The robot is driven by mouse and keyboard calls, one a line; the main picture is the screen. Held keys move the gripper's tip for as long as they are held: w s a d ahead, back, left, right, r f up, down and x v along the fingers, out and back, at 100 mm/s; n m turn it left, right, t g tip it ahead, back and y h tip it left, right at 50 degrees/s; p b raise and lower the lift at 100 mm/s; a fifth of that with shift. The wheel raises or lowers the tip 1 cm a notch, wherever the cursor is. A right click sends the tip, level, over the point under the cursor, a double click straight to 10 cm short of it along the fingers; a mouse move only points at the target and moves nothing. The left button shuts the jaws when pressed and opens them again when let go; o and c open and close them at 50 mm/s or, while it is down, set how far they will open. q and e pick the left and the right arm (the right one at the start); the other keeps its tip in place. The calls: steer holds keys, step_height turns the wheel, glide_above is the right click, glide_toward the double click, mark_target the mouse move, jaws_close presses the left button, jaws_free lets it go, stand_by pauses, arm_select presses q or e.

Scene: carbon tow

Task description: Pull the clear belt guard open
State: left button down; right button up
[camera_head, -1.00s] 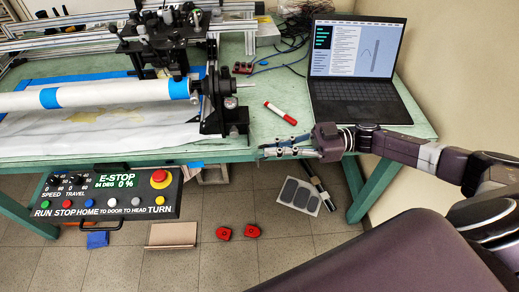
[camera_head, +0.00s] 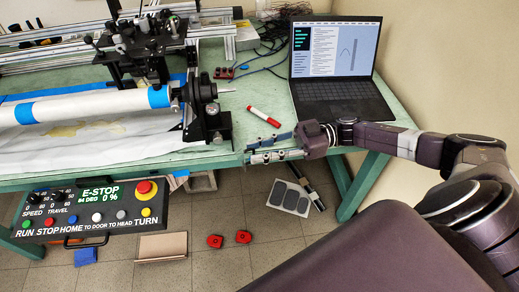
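I cannot make out a clear belt guard; the winding machine's carriage (camera_head: 142,42) and dark end bracket (camera_head: 207,108) show on the green table. The white roller (camera_head: 85,106) with blue tape bands runs into that bracket from the left. My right gripper (camera_head: 252,150) is at the table's front edge, right of the bracket and apart from it. Its fingers point left, are spread and hold nothing. My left gripper is not in view.
A laptop (camera_head: 338,98) stands open behind my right gripper. A red marker (camera_head: 263,116) lies on the green table (camera_head: 235,137) near it. The control panel (camera_head: 92,208) reads E-STOP and hangs at the front left. Red blocks (camera_head: 215,241) and a brown box (camera_head: 161,246) are below.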

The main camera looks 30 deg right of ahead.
steer(key=v, duration=0.7)
steer(key=shift+d, duration=0.25)
stand_by(0.3)
steer(key=shift+s, duration=0.15)
